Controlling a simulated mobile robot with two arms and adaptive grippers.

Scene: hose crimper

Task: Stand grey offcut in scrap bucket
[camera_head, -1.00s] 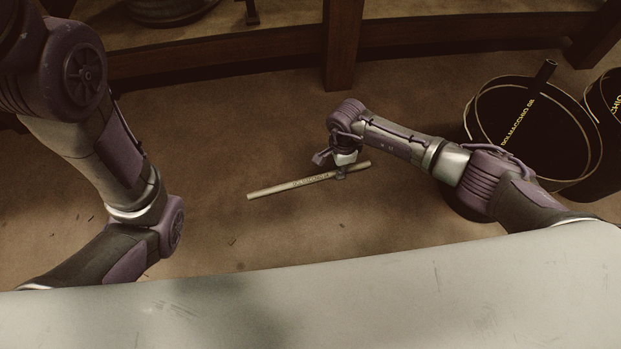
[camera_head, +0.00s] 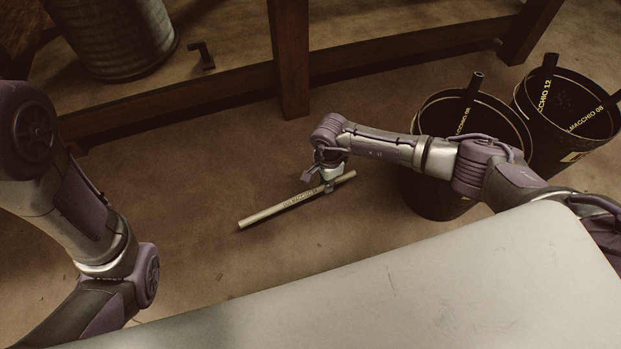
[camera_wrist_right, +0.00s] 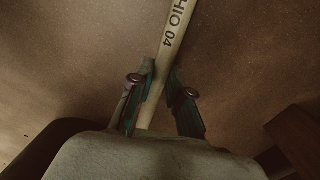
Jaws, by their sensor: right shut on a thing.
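The grey offcut (camera_head: 280,206) is a straight, pale grey-beige length with dark lettering. My right gripper (camera_head: 329,186) is shut on it near its right end, and the longer part sticks out to the left and down in the head view. In the right wrist view the offcut (camera_wrist_right: 178,30) runs up between the two green fingers (camera_wrist_right: 160,100). Whether it touches the floor I cannot tell. Two dark buckets stand at the right: a nearer one (camera_head: 432,198), partly behind my right arm, and a farther one (camera_head: 565,150). Both hold dark lengths with yellow lettering. My left gripper is out of view.
A brown wooden frame (camera_head: 290,60) with a low rail stands behind. A ribbed grey drum (camera_head: 120,40) stands at the upper left. A small dark bracket (camera_head: 203,55) lies near it. The floor around the offcut is clear.

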